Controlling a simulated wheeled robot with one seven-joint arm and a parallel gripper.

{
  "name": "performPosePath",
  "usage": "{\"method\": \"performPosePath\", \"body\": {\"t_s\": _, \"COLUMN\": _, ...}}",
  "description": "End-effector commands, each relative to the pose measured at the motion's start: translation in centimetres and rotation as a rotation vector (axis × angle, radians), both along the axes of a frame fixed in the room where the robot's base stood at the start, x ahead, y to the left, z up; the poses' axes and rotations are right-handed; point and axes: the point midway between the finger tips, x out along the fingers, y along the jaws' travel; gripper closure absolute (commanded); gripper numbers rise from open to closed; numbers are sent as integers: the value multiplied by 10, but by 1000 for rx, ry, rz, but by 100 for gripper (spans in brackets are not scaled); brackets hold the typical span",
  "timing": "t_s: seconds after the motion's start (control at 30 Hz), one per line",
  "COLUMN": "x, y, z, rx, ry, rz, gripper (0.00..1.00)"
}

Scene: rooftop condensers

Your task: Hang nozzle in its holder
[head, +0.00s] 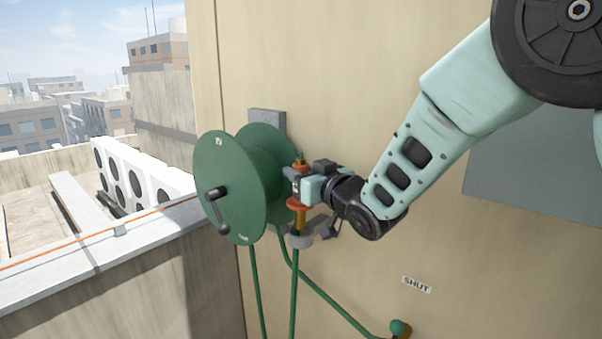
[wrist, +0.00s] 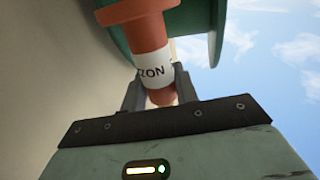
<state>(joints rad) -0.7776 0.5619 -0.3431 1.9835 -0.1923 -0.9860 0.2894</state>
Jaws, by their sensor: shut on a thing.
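The nozzle (head: 300,220) is orange with a white lettered label (wrist: 153,71) and stands about upright in front of the wall. My gripper (head: 297,186) is shut on its upper part. In the wrist view the two fingers of my gripper (wrist: 158,82) lie on either side of the nozzle (wrist: 147,37). The grey holder (head: 302,240) is a ring on a wall bracket, right at the nozzle's lower end. The nozzle's lower end seems to be at or inside the ring; I cannot tell whether it is seated.
A green hose reel (head: 223,175) with a black crank (head: 215,196) is just left of my gripper. Green hoses (head: 258,290) hang below. A valve with a green knob (head: 399,328) and a "SHUT" sign (head: 417,284) are lower right. A parapet (head: 120,250) is at left.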

Motion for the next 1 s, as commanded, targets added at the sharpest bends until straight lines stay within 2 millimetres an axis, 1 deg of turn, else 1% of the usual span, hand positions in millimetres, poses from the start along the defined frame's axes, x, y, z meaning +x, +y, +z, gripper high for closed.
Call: {"method": "performPosePath", "body": {"t_s": 1.0, "x": 0, "y": 0, "z": -21, "rx": 1, "ry": -2, "rz": 0, "gripper": 100}}
